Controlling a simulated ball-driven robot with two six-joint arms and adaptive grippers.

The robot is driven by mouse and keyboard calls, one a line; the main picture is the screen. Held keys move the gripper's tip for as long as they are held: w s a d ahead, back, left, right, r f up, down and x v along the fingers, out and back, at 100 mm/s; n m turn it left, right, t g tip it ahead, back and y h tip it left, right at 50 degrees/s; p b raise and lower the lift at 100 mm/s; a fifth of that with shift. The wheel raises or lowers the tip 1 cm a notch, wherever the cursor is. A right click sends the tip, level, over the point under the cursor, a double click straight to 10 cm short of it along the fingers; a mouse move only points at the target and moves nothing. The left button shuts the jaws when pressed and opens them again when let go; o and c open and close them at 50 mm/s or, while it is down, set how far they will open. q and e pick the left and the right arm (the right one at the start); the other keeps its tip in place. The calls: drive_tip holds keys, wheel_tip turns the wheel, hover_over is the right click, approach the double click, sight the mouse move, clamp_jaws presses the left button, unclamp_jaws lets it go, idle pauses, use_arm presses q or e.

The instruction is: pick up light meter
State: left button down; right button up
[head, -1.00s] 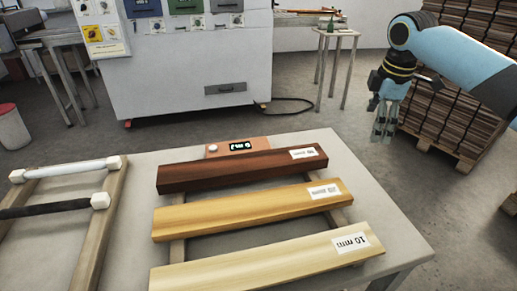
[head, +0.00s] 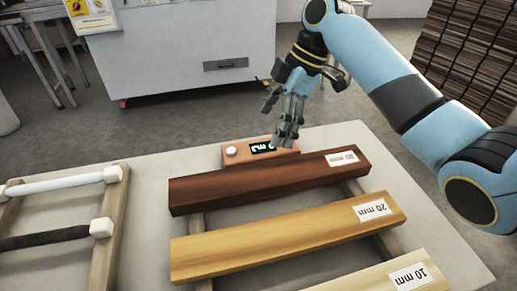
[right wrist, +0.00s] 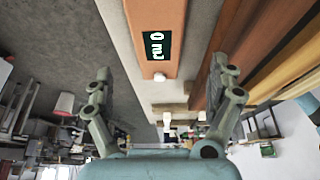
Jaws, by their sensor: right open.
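The light meter (head: 240,155) is a small orange-brown box with a dark display and a white round knob. It lies at the back edge of the table, just behind the dark brown board. In the right wrist view the light meter (right wrist: 158,20) shows at the top centre, between the fingers' directions and beyond their tips. My right gripper (head: 286,132) is open and empty, just above the meter's right end in the head view; it also shows in the right wrist view (right wrist: 160,85). My left gripper is not in view.
Dark brown (head: 270,180), tan (head: 290,235) and pale (head: 390,278) boards with thickness labels lie on rails in front of the meter. A wooden rack with a white rod (head: 60,184) and a black rod (head: 45,238) stands left. The grey table (head: 150,165) is clear between them.

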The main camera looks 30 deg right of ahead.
sight(261, 147)
drive_tip(key=shift+a+f, duration=0.25)
drive_tip(key=shift+f, duration=0.25)
drive_tip(key=shift+w+a+f, duration=0.1)
drive_tip(key=shift+f, duration=0.15)
drive_tip(key=x, duration=0.5)
drive_tip(key=shift+w, duration=0.1)
drive_tip(key=c, duration=1.3)
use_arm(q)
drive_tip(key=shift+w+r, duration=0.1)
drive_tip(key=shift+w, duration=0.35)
use_arm(e)
drive_tip(key=shift+c, duration=0.7)
drive_tip(key=shift+r, duration=0.1)
